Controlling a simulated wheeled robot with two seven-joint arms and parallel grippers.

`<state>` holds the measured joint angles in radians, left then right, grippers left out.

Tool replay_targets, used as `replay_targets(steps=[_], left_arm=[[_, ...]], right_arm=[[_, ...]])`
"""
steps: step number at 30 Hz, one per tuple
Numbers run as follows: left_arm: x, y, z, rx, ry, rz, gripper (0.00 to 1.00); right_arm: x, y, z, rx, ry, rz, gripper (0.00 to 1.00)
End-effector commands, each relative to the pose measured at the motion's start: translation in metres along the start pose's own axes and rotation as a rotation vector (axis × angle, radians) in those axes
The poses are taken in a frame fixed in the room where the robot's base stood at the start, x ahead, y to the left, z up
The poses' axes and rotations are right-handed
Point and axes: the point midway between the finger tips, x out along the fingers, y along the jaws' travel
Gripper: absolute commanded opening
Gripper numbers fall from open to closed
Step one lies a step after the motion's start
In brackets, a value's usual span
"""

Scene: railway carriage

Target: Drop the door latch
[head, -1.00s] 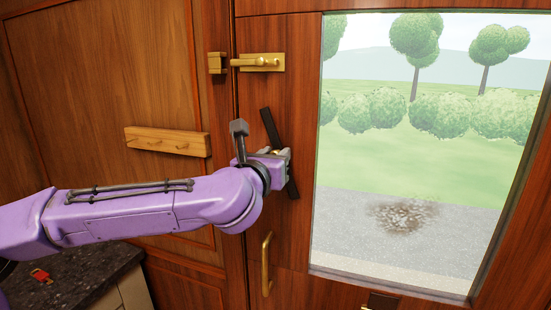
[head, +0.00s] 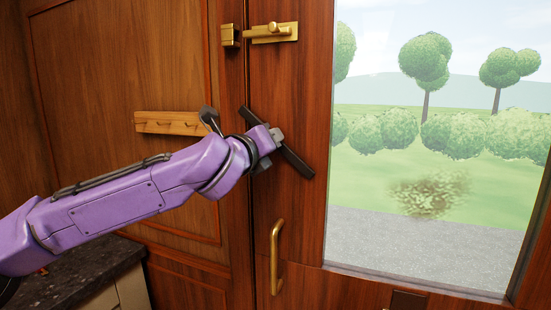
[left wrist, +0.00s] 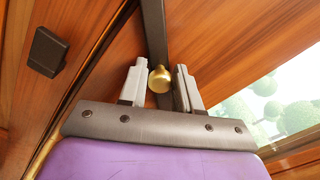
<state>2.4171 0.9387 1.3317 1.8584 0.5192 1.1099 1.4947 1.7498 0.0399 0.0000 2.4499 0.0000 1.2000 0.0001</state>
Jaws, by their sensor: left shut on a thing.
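The door latch is a dark bar (head: 297,163) on the wooden door, tilted from upper left to lower right. Its brass knob (left wrist: 160,78) shows in the left wrist view, with the bar (left wrist: 153,25) behind it. My left gripper (head: 272,143) is at the middle of the bar, shut on the knob with one finger on each side. In the head view the knob is hidden by the gripper. A dark block (left wrist: 47,52), perhaps the catch, sits on the wood to the left in the left wrist view. My right gripper is not in view.
A brass bolt (head: 272,32) is above the latch and a brass pull handle (head: 276,255) below it. A large window (head: 440,240) fills the door's right. A hook rail (head: 165,123) is on the panel behind my arm. A dark counter (head: 75,282) stands lower left.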

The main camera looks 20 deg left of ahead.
Motion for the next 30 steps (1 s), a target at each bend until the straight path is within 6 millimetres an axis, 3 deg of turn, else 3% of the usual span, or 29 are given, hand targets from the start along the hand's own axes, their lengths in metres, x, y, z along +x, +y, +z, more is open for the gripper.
replay_targets(steps=[1,9,28,29,30], left_arm=[[0.002,0.013,-0.012,-0.025,0.006,0.012,0.0],[0.003,0.021,-0.015,-0.148,0.01,0.012,0.0],[0.003,0.022,-0.016,-0.19,0.014,0.013,0.0],[0.003,0.022,-0.016,-0.19,0.014,0.013,0.4],[0.003,0.022,-0.016,-0.191,0.014,0.012,0.47]], right_arm=[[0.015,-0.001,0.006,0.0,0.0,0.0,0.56],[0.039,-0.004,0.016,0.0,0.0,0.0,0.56],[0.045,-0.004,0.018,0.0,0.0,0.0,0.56],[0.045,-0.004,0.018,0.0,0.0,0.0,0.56],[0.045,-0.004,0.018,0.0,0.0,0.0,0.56]])
